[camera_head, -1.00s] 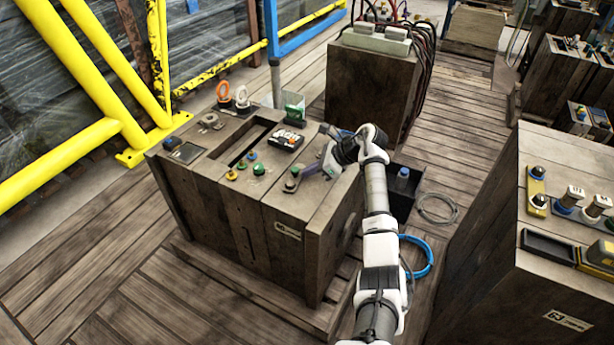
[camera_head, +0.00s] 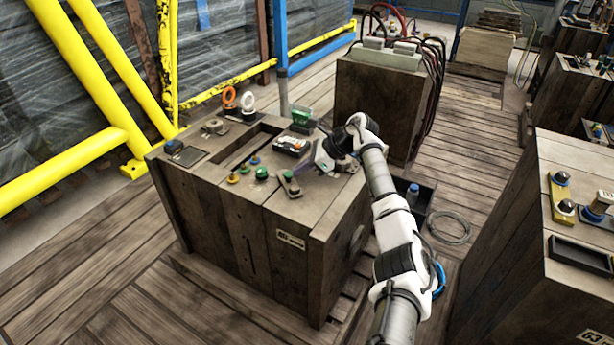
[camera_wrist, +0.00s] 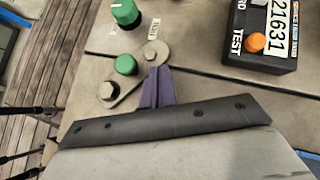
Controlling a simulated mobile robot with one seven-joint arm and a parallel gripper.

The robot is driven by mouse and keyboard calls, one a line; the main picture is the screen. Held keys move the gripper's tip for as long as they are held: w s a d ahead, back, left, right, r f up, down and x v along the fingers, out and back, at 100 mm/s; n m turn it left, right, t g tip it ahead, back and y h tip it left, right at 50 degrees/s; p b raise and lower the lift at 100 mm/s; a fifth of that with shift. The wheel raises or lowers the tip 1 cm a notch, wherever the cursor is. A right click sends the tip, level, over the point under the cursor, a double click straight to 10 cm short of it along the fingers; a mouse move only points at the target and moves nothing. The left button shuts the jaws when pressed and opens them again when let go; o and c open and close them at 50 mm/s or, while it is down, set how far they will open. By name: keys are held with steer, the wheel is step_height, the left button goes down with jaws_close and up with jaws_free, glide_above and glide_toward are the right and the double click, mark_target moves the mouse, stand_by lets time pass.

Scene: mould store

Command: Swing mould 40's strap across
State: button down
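Mould 40 (camera_head: 245,215) is the brown wooden-sided block at centre left, with a small number plate (camera_head: 291,239) on its front. Its strap (camera_head: 291,184) is a short grey metal piece near the top's front right edge. In the wrist view the strap (camera_wrist: 128,82) runs between a near-left bolt (camera_wrist: 107,91) and a round-headed post (camera_wrist: 154,52), beside a green cap (camera_wrist: 125,65). My gripper (camera_wrist: 157,70) has its purple fingers close together, tips beside the strap near that post. They hide part of the strap; whether they touch it is unclear. The gripper also shows in the head view (camera_head: 306,172).
A black box (camera_wrist: 262,35) marked TEST sits right of the fingers on the top. Green and yellow knobs (camera_head: 261,173) stand left of the strap. Mould 63 (camera_head: 545,270) stands at right, and a hose-topped block (camera_head: 380,100) behind. Yellow rails (camera_head: 90,80) are at left.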

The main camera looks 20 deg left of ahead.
mark_target(278, 174)
steer(key=shift+s+a+f+n+g+b, duration=0.1)
steer(key=shift+s+a+n+g+b, duration=0.05)
steer(key=shift+a+n+g+b, duration=0.55)
steer(key=shift+s+a+b, duration=0.2)
steer(key=shift+s+a, duration=0.05)
steer(key=shift+a, duration=0.35)
steer(key=shift+s+a+b, duration=0.15)
steer(key=shift+s+a, duration=0.1)
steer(key=shift+a, duration=0.4)
